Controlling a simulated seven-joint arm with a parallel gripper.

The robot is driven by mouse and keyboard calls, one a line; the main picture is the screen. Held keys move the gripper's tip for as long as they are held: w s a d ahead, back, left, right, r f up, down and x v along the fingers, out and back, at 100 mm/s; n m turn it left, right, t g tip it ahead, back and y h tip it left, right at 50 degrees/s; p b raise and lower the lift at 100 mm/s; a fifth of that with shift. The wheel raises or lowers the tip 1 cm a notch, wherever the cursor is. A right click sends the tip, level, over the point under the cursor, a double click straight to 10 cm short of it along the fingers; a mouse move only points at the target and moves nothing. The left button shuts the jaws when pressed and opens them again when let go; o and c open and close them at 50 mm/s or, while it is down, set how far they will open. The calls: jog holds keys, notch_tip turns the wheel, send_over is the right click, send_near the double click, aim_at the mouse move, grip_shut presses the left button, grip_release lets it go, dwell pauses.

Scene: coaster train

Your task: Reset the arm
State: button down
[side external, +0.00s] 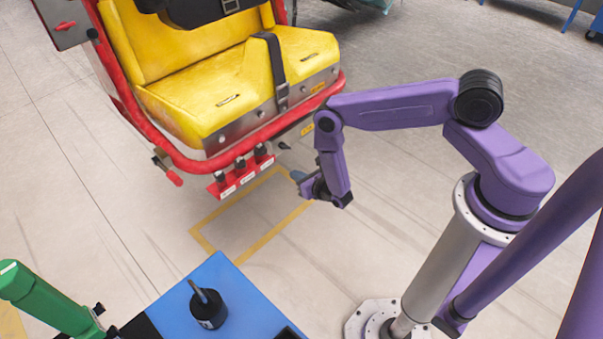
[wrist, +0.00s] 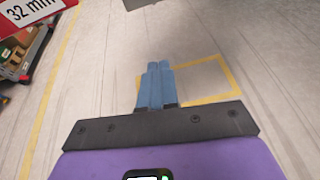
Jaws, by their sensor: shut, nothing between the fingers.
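My gripper (side external: 297,175) is at the end of the purple arm, in front of the yellow coaster seat (side external: 215,100) and just right of the red bracket under it. It is clear of the floor and apart from the seat. In the wrist view, my gripper's blue fingers (wrist: 159,66) lie side by side, closed together with nothing between them.
A red bracket with black knobs (side external: 240,174) hangs below the car's red rail. A blue table (side external: 245,290) holds a black cylinder with a rod (side external: 208,306). A green arm (side external: 45,300) stands lower left. A red "32 mm" sign (wrist: 35,12) is at the upper left.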

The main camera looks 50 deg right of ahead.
jog(key=a+r+m+g+h, duration=0.1)
jog(key=a+r+m+g, duration=0.3)
jog(key=a+r+m, duration=0.7)
jog(key=s+d+r+m+g+h, duration=0.1)
jog(key=s+d+r+m, duration=0.15)
jog(key=r, duration=0.45)
jog(key=s+d+r+m+h, duration=0.1)
jog(key=s+r+m+h, duration=0.15)
jog(key=r, duration=0.35)
jog(key=s+d+r+m+g+h, duration=0.1)
jog(key=d+r+m, duration=0.15)
jog(key=r, duration=0.45)
jog(key=s+r+m+g+y, duration=0.1)
jog(key=s+r+g+y, duration=0.2)
jog(key=s, duration=1.1)
jog(key=s+r+m+g+y, duration=0.2)
jog(key=s+r+g+y, duration=0.2)
jog(key=s, duration=1)
notch_tip(320, 180, up, 3)
jog(key=shift+s+r+g, duration=0.15)
jog(key=shift+s+g, duration=0.15)
jog(key=shift+g, duration=0.1)
